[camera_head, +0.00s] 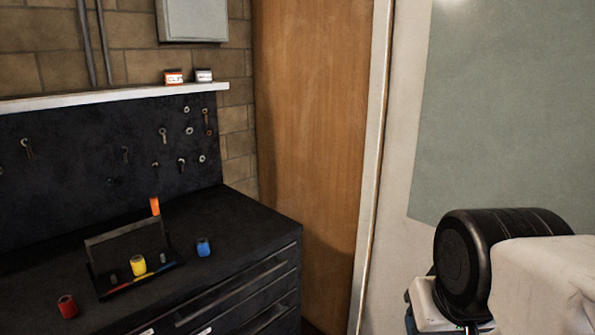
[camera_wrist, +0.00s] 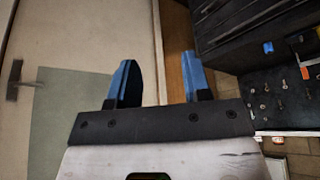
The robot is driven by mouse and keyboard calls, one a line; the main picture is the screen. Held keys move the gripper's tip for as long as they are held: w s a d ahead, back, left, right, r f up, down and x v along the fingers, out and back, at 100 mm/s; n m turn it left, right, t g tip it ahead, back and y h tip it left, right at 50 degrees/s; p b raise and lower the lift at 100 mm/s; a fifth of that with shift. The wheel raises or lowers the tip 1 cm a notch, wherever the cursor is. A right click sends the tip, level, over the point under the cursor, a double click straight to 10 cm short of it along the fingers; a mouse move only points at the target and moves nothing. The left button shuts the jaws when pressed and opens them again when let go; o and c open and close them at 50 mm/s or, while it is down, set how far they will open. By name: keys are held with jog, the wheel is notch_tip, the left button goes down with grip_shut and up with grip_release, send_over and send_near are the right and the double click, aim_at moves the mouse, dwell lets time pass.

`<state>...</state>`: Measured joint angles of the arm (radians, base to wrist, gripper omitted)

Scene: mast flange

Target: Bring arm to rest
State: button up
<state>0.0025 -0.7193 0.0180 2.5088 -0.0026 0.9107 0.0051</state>
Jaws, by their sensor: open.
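My gripper (camera_wrist: 159,78) shows in the wrist view with its two blue fingers apart and nothing between them. It is well away from the bench, with a pale wall and the wooden door behind the fingers. In the head view, part of my arm (camera_head: 500,262) stands at the lower right, and the fingers are not visible there. On the black bench is a dark stand (camera_head: 118,243) with a raised back panel. A yellow cylinder (camera_head: 138,265) stands on it, and an orange one (camera_head: 155,205) shows behind it. A blue cylinder (camera_head: 203,247) and a red one (camera_head: 67,306) stand apart on the bench.
The bench (camera_head: 245,215) has drawers in front. Tools hang on the dark pegboard (camera_head: 80,165) below a white shelf (camera_head: 120,97) bearing two small tins. A wooden door (camera_head: 305,120) and a pale wall with a green-grey panel (camera_head: 505,110) lie to the right.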

notch_tip(320, 180, down, 7)
jog(key=g, duration=0.2)
jog(key=shift+w+d, duration=0.15)
jog(key=shift+w, duration=0.3)
